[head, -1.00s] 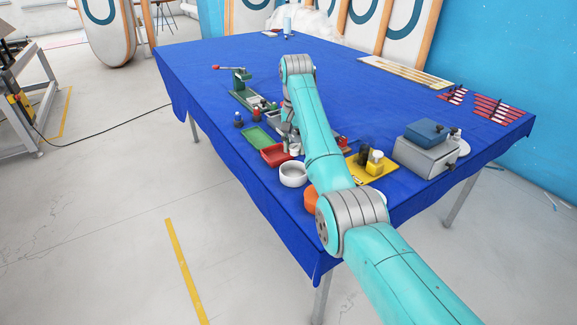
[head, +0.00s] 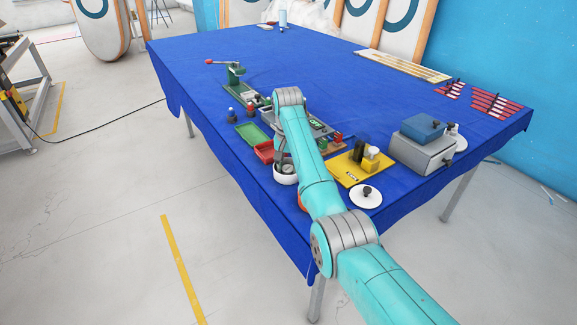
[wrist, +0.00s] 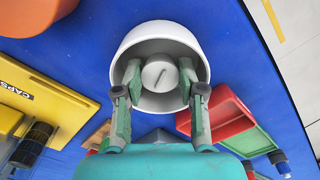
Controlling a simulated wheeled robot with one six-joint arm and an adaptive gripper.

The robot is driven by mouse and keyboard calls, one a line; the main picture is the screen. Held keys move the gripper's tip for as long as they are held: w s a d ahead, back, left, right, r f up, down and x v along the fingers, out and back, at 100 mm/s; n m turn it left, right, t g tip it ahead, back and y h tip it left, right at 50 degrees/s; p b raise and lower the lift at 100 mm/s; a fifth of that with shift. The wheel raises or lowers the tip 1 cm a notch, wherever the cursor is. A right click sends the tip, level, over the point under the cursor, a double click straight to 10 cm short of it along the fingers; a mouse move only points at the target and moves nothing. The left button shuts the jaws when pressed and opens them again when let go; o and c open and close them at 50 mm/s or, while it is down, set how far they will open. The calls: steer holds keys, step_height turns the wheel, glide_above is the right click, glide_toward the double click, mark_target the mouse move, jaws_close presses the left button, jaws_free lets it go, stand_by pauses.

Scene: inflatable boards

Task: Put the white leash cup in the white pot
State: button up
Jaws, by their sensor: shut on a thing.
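The white pot (head: 286,180) stands near the table's front left edge; in the wrist view its round wall (wrist: 130,42) fills the upper middle. The white leash cup (wrist: 160,74), a small round piece with a slot in its top, is between the fingers of my gripper (wrist: 160,77). My gripper is shut on it. From above, the cup and fingertips lie within the pot's rim; how far the cup is above the pot's floor cannot be told. In the head view my gripper (head: 285,165) is at the pot, and the cup cannot be made out.
A red tray (head: 264,152) and green tray (head: 250,134) lie beside the pot. An orange object (wrist: 35,15) is on its other side. A yellow board (head: 346,171) with bottles, a white lid (head: 366,197) and a grey box (head: 423,154) stand right. The table's back middle is clear.

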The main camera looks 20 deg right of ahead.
mark_target(288, 168)
steer(key=shift+f, duration=0.1)
steer(key=o, duration=0.6)
steer(key=shift+o, duration=0.2)
step_height(288, 168, up, 12)
stand_by(0.5)
